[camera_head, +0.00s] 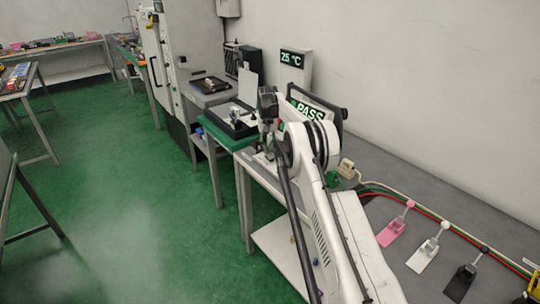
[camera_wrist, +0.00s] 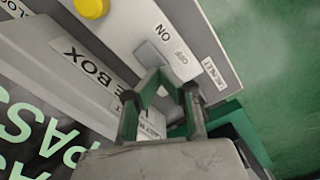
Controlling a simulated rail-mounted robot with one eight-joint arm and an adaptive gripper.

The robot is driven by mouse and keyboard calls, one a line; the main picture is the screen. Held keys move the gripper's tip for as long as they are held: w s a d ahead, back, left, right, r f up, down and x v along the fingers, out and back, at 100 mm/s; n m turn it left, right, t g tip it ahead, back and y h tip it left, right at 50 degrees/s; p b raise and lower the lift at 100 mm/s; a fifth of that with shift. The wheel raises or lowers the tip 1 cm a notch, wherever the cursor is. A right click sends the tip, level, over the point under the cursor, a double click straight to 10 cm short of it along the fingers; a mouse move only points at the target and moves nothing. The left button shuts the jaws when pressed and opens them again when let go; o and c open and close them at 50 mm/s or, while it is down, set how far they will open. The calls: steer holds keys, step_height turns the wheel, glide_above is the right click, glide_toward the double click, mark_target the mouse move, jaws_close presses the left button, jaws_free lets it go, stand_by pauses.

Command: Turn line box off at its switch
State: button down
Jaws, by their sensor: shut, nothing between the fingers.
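In the wrist view, a light panel carries a grey switch (camera_wrist: 150,55) between printed ON and OFF labels. A label ending in "E BOX" (camera_wrist: 85,63) is on the grey surface to its left, partly covered by a finger. My gripper (camera_wrist: 171,82) is shut and empty, its fingertips just below the switch and close to the OFF label (camera_wrist: 182,64). I cannot tell whether they touch the switch, or its exact position. In the head view my arm hides most of this area.
A yellow button (camera_wrist: 92,7) is on the panel above. A PASS display (camera_head: 308,110) stands behind my arm. A dark tray (camera_head: 230,122) lies left of it. Pink (camera_head: 392,232), white (camera_head: 423,258) and black (camera_head: 461,281) lever fixtures stand right, along cables.

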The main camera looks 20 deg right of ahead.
steer(key=shift+f+b, duration=0.3)
steer(key=shift+f, duration=0.25)
steer(key=shift+r, duration=0.1)
stand_by(0.3)
steer(key=shift+r+p, duration=1.15)
steer(key=shift+r, duration=2.3)
